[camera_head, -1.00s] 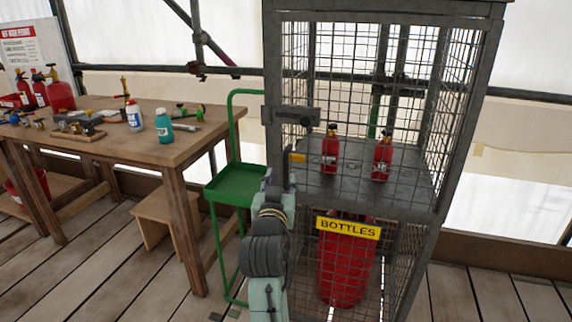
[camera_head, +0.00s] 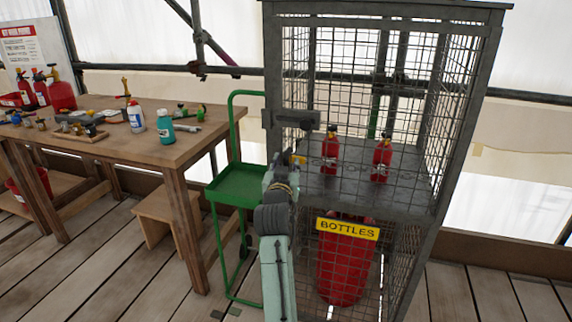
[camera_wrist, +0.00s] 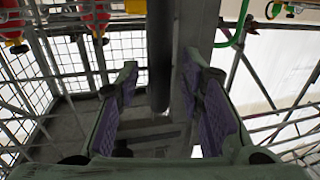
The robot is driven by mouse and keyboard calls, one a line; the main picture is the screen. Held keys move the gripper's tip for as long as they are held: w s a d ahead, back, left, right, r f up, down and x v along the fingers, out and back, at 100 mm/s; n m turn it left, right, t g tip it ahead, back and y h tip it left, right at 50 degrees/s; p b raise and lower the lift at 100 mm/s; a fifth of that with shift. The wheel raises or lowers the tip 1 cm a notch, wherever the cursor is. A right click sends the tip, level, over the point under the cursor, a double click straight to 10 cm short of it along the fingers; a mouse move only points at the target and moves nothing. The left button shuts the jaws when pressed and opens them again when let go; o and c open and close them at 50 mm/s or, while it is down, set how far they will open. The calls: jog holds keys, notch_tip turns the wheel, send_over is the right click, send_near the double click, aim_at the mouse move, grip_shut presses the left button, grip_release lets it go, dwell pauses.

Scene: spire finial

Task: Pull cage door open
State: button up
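The grey wire-mesh cage (camera_head: 461,115) stands right of centre in the head view. Its mesh front shows no clear gap, and a dark latch plate (camera_head: 297,118) sits at its upper left side. My gripper (camera_head: 290,160) is at the cage's left front edge below the latch, mostly hidden by my own arm. In the wrist view my gripper's two purple-padded fingers (camera_wrist: 160,95) are apart. A dark upright bar (camera_wrist: 160,50) shows between them; I cannot tell whether they touch it. A small yellow piece (camera_head: 299,159) shows beside my gripper.
Small red bottles (camera_head: 330,150) stand on the cage shelf, with a large red cylinder (camera_head: 343,270) below behind the BOTTLES sign (camera_head: 347,229). A green trolley (camera_head: 236,190) stands close left of my arm. A wooden workbench (camera_head: 150,150) is farther left.

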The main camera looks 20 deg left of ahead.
grip_shut()
dwell(0.3)
dwell(0.5)
